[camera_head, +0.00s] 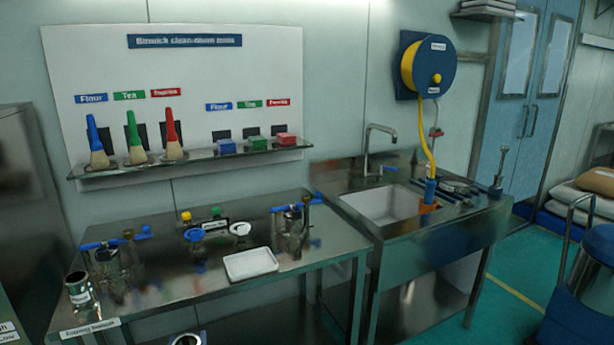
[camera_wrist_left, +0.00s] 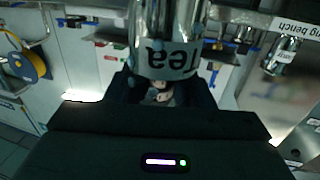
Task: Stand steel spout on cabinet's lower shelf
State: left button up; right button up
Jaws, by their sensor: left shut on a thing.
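In the left wrist view a shiny steel spout (camera_wrist_left: 168,30) with a "Tea" label, upside down in the picture, is between the fingers of my left gripper (camera_wrist_left: 160,92). The gripper is shut on it. In the head view a round steel rim (camera_head: 187,339), probably the same spout, shows at the bottom edge; the gripper itself is hardly visible there. A second steel cylinder (camera_head: 80,291) with a label stands on the bench's left end, and also shows in the wrist view (camera_wrist_left: 283,56). I cannot make out the cabinet's lower shelf. My right gripper is out of view.
The steel bench (camera_head: 200,285) holds blue-handled metal fittings, bottles and a white tray (camera_head: 250,264). Brushes and small blocks sit on a wall shelf (camera_head: 200,161). A sink unit (camera_head: 440,235) stands to the right. A grey steel body (camera_head: 22,200) is at far left.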

pick_arm(q)
jog(key=s+d+m+h, duration=0.2)
jog(key=s+d+h, duration=0.2)
jog(key=s, duration=0.8)
jog(key=shift+s+d+m, duration=0.2)
jog(key=shift+d+m, duration=0.1)
jog(key=shift+d, duration=0.35)
jog(key=shift+r, duration=0.1)
